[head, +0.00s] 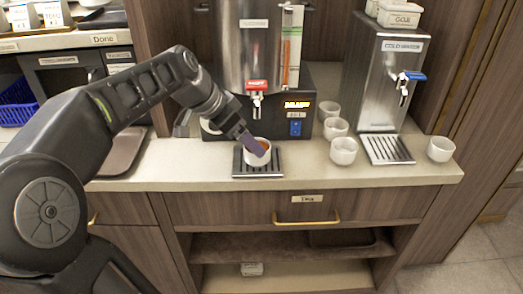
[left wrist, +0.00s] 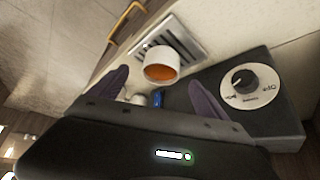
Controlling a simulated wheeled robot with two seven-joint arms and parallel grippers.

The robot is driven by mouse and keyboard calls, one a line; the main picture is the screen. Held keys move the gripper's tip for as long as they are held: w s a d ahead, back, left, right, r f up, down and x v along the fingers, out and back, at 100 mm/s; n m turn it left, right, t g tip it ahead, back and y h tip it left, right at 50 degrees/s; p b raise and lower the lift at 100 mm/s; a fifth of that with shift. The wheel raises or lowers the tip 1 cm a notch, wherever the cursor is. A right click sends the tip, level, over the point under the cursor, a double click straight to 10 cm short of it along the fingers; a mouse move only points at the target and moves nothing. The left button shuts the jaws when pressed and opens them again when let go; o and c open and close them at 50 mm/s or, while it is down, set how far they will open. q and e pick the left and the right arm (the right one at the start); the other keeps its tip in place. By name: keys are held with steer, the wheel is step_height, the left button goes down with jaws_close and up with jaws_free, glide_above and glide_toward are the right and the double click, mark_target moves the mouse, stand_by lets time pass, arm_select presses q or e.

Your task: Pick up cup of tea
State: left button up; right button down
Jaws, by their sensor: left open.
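A white cup of reddish-brown tea (head: 258,158) stands upright on the slatted drip tray (head: 238,170), under the red tap of the steel dispenser. My left gripper (head: 251,143) reaches down to it from the upper left; a purple finger overlaps the cup's rim. In the left wrist view the cup (left wrist: 158,74) shows beyond the two open fingers (left wrist: 158,80), roughly centred between them. I cannot tell whether a finger touches the cup. My right gripper is not in view.
Several white cups (head: 343,151) stand to the right on the counter (head: 300,178). The cold water dispenser (head: 385,80) has its own drip tray. The hot dispenser (head: 250,50) rises close behind the tea. A brown tray (head: 122,150) lies at left. A drawer (head: 300,210) is below.

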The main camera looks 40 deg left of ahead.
arm_select(q)
steer(key=shift+x, duration=1.4)
steer(key=shift+r, duration=0.1)
steer(key=shift+x, duration=2.65)
steer(key=shift+s+a, duration=0.15)
steer(key=shift+a, duration=0.05)
steer(key=shift+c, duration=0.6)
steer(key=c, duration=1.7)
steer(key=shift+c, duration=0.2)
